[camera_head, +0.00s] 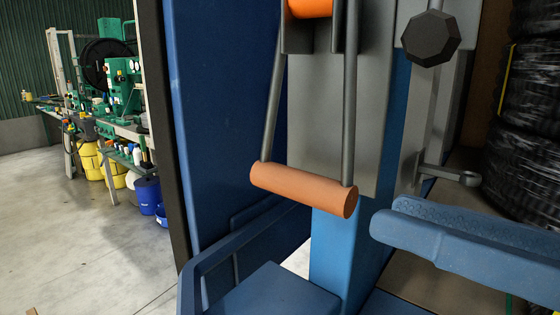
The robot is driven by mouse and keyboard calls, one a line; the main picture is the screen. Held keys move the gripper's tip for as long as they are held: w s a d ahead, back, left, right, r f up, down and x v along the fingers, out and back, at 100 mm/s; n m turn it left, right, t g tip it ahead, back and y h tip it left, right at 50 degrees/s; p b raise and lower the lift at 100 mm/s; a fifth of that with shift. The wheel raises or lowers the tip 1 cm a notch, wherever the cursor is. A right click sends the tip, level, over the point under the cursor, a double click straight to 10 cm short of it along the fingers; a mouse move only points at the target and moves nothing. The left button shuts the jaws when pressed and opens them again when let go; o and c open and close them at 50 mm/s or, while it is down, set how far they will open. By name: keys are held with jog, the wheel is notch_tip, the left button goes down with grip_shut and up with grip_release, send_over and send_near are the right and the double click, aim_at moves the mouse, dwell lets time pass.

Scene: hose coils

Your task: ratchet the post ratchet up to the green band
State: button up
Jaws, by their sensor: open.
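What looks like the post ratchet shows as a grey plate (330,110) on a blue post (340,245). Two grey rods hang in front of the plate and carry an orange-brown cross grip (305,190) at their lower end. A brighter orange piece (309,7) is cut off by the top edge. To the right are a dark faceted knob (431,37) and a grey pin with a rounded end (448,175). I cannot make out a green band on the post.
A tall blue panel (220,110) is behind. Black hose coils (525,150) are at right. Open concrete floor (80,240) lies left, before a cluttered bench.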

aim_at(267, 173)
jog(key=p+x, duration=0.3)
jog(key=x, duration=0.6)
jog(key=shift+w+a+r, duration=0.1)
jog(key=shift+w+a, duration=0.1)
jog(key=shift+a, duration=0.15)
jog(key=shift+w+a, duration=0.35)
jog(key=shift+a, duration=0.15)
grip_shut()
dwell(0.4)
